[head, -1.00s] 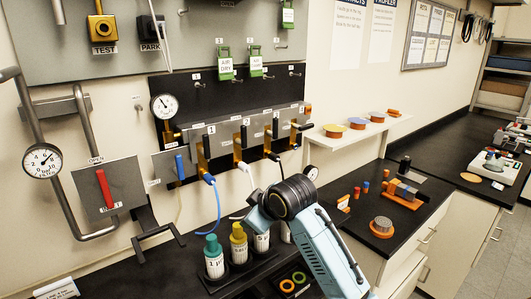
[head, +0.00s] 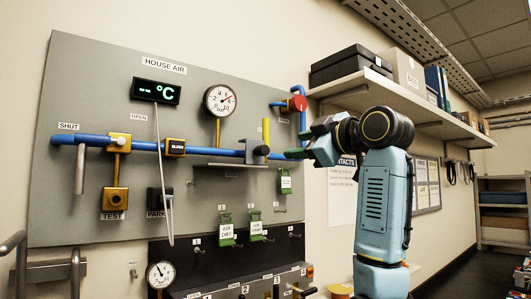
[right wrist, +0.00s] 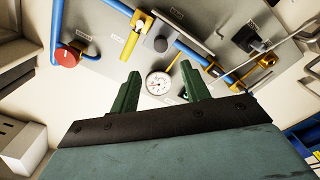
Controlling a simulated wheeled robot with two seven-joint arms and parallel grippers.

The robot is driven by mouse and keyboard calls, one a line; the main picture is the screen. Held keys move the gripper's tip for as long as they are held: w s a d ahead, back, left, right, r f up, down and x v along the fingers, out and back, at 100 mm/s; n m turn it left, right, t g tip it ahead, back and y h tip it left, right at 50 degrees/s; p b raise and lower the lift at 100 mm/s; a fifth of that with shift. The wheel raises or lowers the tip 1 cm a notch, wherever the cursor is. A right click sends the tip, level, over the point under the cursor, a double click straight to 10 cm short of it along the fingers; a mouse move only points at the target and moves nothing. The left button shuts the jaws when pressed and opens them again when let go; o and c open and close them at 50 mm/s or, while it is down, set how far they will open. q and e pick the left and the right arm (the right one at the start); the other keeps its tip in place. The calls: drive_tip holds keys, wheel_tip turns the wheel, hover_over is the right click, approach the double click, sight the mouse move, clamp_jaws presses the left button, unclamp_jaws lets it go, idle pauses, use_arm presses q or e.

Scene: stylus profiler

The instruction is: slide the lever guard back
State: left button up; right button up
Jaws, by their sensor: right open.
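A grey bracket-shaped piece (head: 256,151), which looks like the lever guard, sits on the blue pipe (head: 205,151) of the house air panel. A yellow lever (head: 266,132) stands upright beside it. The fingers also show apart and empty in the right wrist view (right wrist: 162,84). I cannot tell whether they touch anything. My left gripper is out of view.
A red knob (head: 298,103) is on the pipe above my right gripper. A round gauge (head: 221,100) and temperature display (head: 156,92) are on the panel. Green tags (head: 226,228) hang below. A shelf with boxes (head: 350,65) is at upper right.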

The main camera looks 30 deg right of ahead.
sight(266, 151)
drive_tip(key=w+p, duration=0.1)
drive_tip(key=w, duration=0.3)
drive_tip(key=w+p, duration=0.2)
drive_tip(key=w, duration=0.2)
drive_tip(key=w+a+p, duration=0.1)
drive_tip(key=w+p, duration=0.1)
drive_tip(key=w, duration=0.2)
drive_tip(key=shift+w, duration=0.55)
drive_tip(key=shift+f, duration=0.1)
clamp_jaws()
